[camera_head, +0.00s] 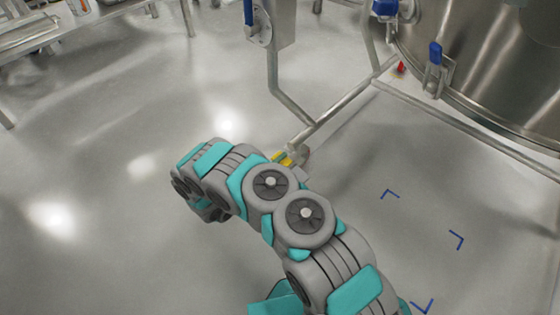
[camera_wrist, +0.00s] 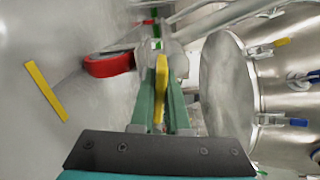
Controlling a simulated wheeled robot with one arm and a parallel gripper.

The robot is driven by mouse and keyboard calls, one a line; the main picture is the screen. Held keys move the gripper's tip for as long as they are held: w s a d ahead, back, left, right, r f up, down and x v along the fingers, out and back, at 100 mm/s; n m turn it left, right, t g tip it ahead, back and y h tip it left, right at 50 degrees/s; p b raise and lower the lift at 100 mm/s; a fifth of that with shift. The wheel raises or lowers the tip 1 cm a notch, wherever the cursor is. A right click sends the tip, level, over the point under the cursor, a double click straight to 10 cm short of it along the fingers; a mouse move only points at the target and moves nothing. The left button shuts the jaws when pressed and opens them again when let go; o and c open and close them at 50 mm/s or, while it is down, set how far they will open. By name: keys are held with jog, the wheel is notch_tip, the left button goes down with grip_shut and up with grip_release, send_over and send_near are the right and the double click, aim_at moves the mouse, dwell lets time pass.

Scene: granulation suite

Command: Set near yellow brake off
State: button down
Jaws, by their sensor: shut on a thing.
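The near yellow brake (camera_head: 283,157) shows as a small yellow piece by the near foot of the vessel's frame, just beyond my arm. In the wrist view the yellow brake (camera_wrist: 161,75) is a narrow upright piece between my two green fingers. My gripper (camera_wrist: 161,98) is shut on it. The fingertips are hidden from the head camera behind my arm. The brake's exact angle is hard to tell, and the caster around it is partly covered.
A red rounded piece (camera_wrist: 110,65) lies left of my fingers. A yellow strip (camera_wrist: 45,90) is farther left. A small red piece (camera_head: 401,67) sits at the frame's far end. The steel vessel (camera_head: 490,65) stands at right. Blue corner marks (camera_head: 390,194) are on open floor.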

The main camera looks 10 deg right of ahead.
jog(key=shift+s+r+m, duration=0.1)
jog(key=shift+r+m, duration=0.15)
jog(key=shift+m, duration=0.35)
jog(key=c, duration=0.9)
grip_release()
jog(key=v, duration=0.7)
jog(key=shift+s+a+p, duration=0.25)
jog(key=shift+a+p, duration=0.05)
jog(key=shift+p, duration=0.15)
